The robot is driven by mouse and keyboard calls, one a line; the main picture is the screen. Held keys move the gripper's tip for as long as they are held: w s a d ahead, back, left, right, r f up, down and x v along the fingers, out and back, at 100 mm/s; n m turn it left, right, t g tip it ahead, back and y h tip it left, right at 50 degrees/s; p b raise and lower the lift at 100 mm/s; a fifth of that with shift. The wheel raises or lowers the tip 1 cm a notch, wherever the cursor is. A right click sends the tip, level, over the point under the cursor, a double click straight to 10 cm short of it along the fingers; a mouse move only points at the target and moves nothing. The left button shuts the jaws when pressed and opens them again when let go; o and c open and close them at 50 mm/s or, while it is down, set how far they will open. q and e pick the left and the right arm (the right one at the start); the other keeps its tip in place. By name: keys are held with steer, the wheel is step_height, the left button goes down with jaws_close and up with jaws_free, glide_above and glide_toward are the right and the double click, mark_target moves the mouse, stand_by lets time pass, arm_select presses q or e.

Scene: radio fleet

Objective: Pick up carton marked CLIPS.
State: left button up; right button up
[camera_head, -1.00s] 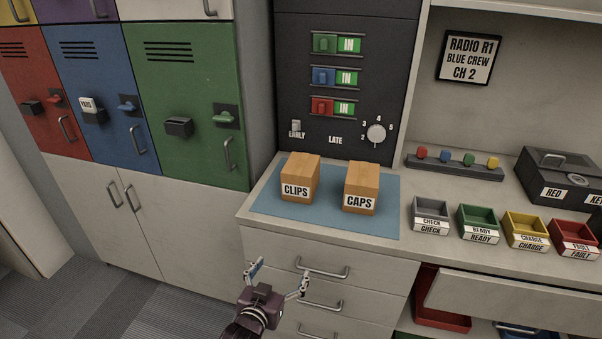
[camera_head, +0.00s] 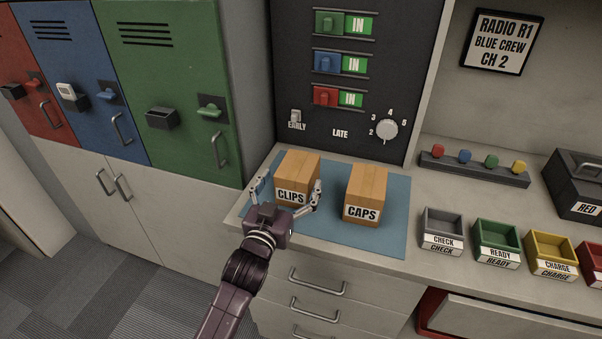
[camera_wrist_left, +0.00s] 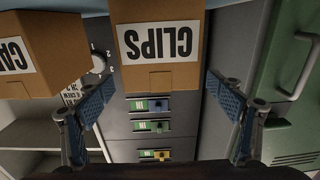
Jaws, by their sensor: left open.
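The carton marked CLIPS (camera_head: 298,172) stands upright on the blue mat (camera_head: 338,238), on the left part of the counter. My left gripper (camera_head: 289,190) is open in front of it, with one finger toward each side of the carton in the head view. In the left wrist view the CLIPS carton (camera_wrist_left: 160,75) appears upside down, ahead of and between the spread fingers (camera_wrist_left: 165,112); I cannot tell whether they touch it. The carton marked CAPS (camera_head: 366,188) stands to its right, also seen in the left wrist view (camera_wrist_left: 30,80). My right gripper is not in view.
A dark panel (camera_head: 350,110) with slides and a dial rises behind the mat. Small grey (camera_head: 442,230), green (camera_head: 497,240) and yellow (camera_head: 550,250) bins stand to the right. Drawers with handles (camera_head: 318,280) lie below the counter edge. Coloured lockers (camera_head: 185,60) stand at left.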

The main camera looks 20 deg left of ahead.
mark_target(298, 165)
arm_select(q)
steer(key=shift+w+r+p, duration=0.4)
steer(key=shift+w+r, duration=0.05)
steer(key=shift+w, duration=0.4)
steer(key=shift+w+p, duration=0.45)
steer(key=shift+w, duration=0.75)
steer(key=shift+w+f, duration=0.2)
steer(key=shift+w, duration=0.7)
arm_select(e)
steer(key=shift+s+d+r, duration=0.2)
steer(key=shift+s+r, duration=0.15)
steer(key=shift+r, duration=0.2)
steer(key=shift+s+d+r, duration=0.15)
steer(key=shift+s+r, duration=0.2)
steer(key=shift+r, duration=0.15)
arm_select(q)
steer(key=shift+c, duration=0.6)
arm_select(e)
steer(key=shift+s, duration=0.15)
arm_select(q)
steer(key=c, duration=1.4)
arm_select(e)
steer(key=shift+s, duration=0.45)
